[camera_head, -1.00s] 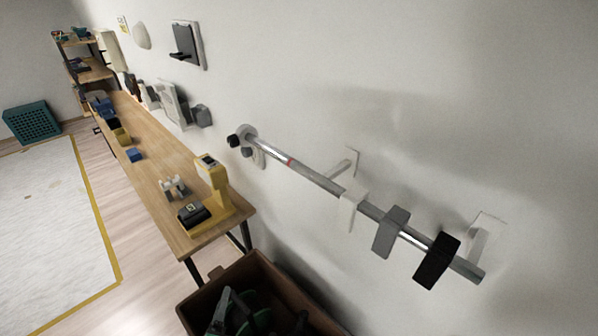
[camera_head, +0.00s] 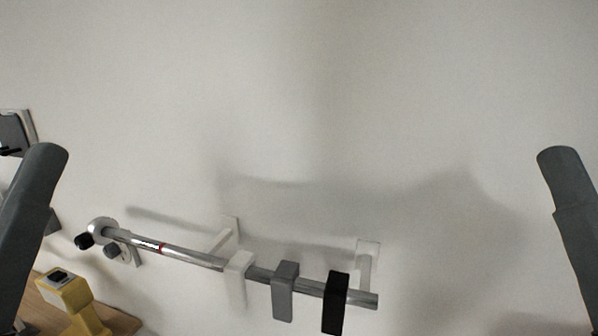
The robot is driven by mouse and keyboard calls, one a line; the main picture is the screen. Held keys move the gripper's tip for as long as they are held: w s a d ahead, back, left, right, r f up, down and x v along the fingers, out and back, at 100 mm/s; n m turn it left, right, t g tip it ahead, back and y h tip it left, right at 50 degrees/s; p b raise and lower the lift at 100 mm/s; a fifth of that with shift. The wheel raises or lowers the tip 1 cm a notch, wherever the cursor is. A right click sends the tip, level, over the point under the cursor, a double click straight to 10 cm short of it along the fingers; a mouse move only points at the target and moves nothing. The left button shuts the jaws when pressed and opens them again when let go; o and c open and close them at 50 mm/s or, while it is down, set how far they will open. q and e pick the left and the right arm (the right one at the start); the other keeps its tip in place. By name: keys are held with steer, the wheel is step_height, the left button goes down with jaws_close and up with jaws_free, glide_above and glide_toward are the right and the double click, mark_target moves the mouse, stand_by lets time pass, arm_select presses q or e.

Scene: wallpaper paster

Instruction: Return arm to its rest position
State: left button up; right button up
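A dark grey part of my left arm (camera_head: 30,215) stands at the left edge, tilted, its rounded end at mid-height. A matching dark grey part of my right arm (camera_head: 572,205) stands at the right edge, leaning the other way. Neither shows any gripper fingers, so both grippers are out of sight. Both arm parts appear in front of the pale wall (camera_head: 330,90), and I see nothing held.
A metal rail (camera_head: 185,253) is mounted low on the wall, with white (camera_head: 236,281), grey (camera_head: 284,291) and black (camera_head: 335,304) blocks hanging on it. A yellow device (camera_head: 70,297) stands at lower left on a wooden bench. The wall above is bare.

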step_height(320, 180, up, 24)
steer(key=p, duration=1.9)
steer(key=shift+f+p, duration=0.2)
steer(key=shift+p, duration=0.2)
